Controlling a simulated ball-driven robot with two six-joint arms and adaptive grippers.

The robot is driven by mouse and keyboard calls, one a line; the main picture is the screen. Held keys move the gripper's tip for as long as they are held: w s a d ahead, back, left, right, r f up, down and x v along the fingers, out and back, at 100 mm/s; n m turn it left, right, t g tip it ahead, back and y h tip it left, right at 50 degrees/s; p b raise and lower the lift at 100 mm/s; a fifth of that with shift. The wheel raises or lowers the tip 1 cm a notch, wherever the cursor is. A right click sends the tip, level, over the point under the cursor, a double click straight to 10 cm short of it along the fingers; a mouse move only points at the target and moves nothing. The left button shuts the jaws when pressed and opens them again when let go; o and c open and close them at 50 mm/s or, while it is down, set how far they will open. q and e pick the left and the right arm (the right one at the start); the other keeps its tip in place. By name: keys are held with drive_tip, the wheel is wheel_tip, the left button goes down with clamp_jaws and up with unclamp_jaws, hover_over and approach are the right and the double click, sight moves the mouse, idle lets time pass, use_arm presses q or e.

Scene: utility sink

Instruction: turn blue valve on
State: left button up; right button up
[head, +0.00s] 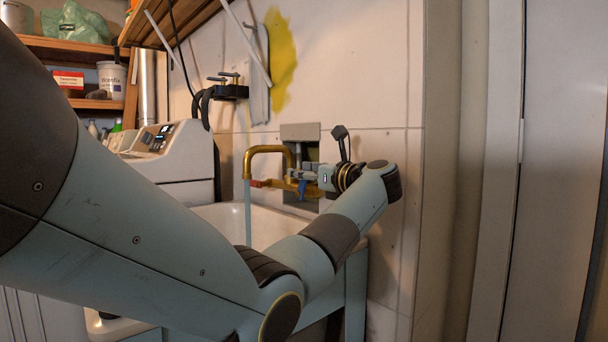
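A brass tap (268,151) is fixed to the wall above the sink. A pale vertical stream (247,212) hangs from its spout down into the white sink (222,216) and looks like running water. A small blue valve handle (302,187) is on the brass pipe, and a red handle (262,183) is to its left. My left gripper (297,172) reaches in from the right side of the tap. Its grey fingers are at the brass pipework, just above the blue handle. Whether they touch the handle or are closed is too small to tell. My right gripper is out of view.
A white machine (158,150) with a control panel stands left of the sink. Wooden shelves (75,46) hold a bucket and other items at upper left. Bare tiled wall lies to the right.

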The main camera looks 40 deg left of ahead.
use_arm(q)
drive_tip(key=shift+c, duration=0.3)
clamp_jaws()
